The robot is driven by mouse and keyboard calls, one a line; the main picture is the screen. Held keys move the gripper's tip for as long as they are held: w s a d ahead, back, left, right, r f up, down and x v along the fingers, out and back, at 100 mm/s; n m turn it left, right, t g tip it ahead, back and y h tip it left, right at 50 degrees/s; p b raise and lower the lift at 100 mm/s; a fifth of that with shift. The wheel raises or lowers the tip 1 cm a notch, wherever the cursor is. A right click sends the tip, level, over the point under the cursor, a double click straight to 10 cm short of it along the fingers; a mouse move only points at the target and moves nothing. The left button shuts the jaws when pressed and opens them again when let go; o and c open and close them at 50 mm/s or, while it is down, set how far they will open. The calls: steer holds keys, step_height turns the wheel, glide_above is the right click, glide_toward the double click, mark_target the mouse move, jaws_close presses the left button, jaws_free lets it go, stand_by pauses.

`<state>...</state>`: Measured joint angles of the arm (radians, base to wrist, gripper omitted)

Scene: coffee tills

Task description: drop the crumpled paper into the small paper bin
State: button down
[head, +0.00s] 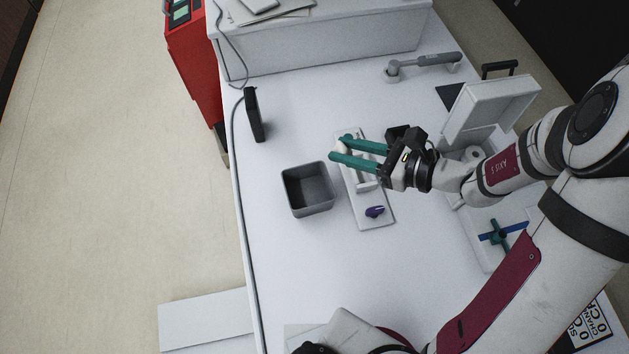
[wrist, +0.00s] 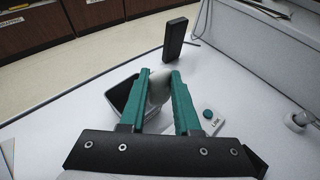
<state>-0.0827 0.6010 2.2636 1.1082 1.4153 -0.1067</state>
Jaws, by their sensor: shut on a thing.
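My gripper (head: 337,149) has teal fingers and is shut on the crumpled paper (head: 342,146), a small whitish lump at the fingertips. In the wrist view the crumpled paper (wrist: 159,84) sits between the teal fingers, partly hidden by them. The small paper bin (head: 307,189) is a dark grey open square box on the white counter, just below and left of the fingertips in the head view. In the wrist view the bin (wrist: 122,97) shows behind and left of the fingers, partly covered. The paper is held above the counter, beside the bin's opening.
A black upright block (head: 253,114) stands at the back left. A white box with an open lid (head: 491,108) is at the right. A grey handled tool (head: 424,64) lies at the back.

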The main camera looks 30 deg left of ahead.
steer(key=n+g, duration=0.1)
steer(key=g, duration=0.1)
glide_above(318, 200)
step_height(318, 200, down, 4)
step_height(318, 200, down, 4)
steer(key=shift+f, duration=0.7)
steer(key=c, duration=0.5)
jaws_free()
steer(key=shift+c, duration=0.2)
steer(key=v, duration=1.5)
steer(key=shift+d+r, duration=0.3)
steer(key=shift+r, duration=0.05)
steer(key=shift+n, duration=0.3)
